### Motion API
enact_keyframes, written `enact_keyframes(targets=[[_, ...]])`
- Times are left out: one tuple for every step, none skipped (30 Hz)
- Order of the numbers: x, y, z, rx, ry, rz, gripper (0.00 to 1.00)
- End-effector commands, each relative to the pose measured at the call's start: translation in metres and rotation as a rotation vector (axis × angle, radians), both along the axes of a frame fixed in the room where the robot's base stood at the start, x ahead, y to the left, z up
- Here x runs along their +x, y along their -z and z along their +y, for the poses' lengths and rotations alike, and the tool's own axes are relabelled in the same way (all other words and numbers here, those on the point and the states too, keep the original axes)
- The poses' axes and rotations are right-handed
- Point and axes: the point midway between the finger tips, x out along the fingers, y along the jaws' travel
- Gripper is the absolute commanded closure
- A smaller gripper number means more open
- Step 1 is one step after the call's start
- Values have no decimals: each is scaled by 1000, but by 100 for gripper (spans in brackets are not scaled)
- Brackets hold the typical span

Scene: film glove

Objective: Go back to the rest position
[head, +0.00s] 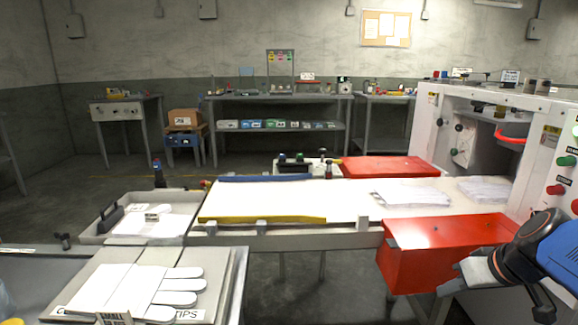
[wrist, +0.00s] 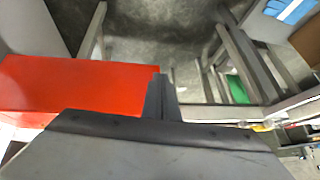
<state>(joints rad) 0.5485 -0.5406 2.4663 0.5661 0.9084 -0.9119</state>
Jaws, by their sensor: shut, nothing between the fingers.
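My gripper (wrist: 160,82) shows in the wrist view, its narrow dark fingers together at the centre with nothing between them. Beyond and to the left of the fingers is the red guard box, and to the right is grey floor with metal legs. In the head view my blue and black arm comes in at the lower right. Its grey end is in front of the red guard box (head: 432,250); I cannot tell whether they touch. The fingertips are hard to make out in the head view.
A white conveyor table (head: 335,197) with blue and yellow rails crosses the middle. A white machine (head: 545,150) stands at the right. A tray (head: 110,238) and a board with white glove shapes (head: 135,285) are at the left. Open floor lies behind, before the benches.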

Motion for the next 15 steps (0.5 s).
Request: enact_keyframes(targets=[[-6,1,11,-5,-10,16,100],[-10,2,16,-7,-10,28,100],[-15,3,22,-12,-9,44,100],[-19,4,27,-16,-9,55,100],[-23,5,31,-19,-7,65,100],[-28,6,36,-25,-4,78,100],[-32,7,40,-31,-2,87,100],[-36,8,43,-36,0,95,100],[-41,9,47,-43,5,105,100],[-45,10,50,-48,9,112,100],[-49,10,53,-56,12,119,100],[-54,11,56,-65,17,127,100],[-57,12,58,-71,23,132,100],[-61,12,60,-78,27,136,100],[-66,13,62,-87,34,141,100]])
